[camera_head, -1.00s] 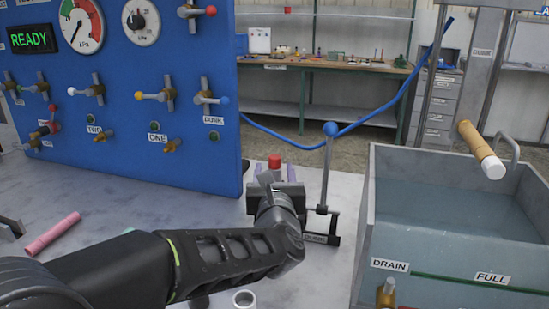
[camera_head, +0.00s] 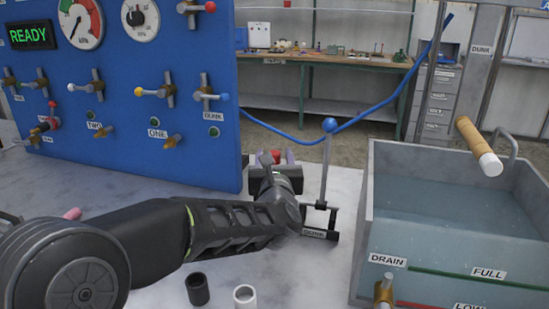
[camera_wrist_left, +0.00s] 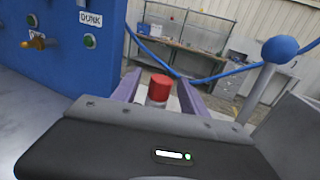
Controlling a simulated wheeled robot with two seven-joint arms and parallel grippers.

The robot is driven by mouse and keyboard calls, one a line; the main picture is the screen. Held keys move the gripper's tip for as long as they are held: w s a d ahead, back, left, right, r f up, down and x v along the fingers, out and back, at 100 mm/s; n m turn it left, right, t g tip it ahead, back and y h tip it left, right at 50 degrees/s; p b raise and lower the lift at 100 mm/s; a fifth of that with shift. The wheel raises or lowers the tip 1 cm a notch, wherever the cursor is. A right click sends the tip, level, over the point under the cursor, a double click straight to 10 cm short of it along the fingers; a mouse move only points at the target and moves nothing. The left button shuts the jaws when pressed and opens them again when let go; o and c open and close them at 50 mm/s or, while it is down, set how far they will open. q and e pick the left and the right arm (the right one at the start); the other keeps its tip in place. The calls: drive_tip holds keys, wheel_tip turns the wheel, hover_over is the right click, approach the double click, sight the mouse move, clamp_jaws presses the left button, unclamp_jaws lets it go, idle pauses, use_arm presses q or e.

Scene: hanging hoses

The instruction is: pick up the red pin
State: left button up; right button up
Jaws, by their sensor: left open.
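The red pin (camera_wrist_left: 159,88) stands in the left wrist view between my two purple fingers, with a red cap over a pale grey body. Its lower part is hidden by the gripper housing. In the head view only a bit of its red top (camera_head: 276,156) shows behind my left gripper. My left gripper (camera_wrist_left: 158,78) is open, with a finger on either side of the pin and visible gaps between. My right gripper is in neither view.
A lever with a blue ball (camera_head: 329,125) stands just right of the gripper, its base close to my wrist. The blue valve panel (camera_head: 215,165) is to the left. A water tank (camera_head: 366,220) is at right. Black (camera_head: 197,289) and white (camera_head: 244,297) rings lie in front.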

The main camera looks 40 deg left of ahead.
sight(274, 151)
use_arm(q)
drive_tip(key=shift+x, duration=1.5)
clamp_jaws()
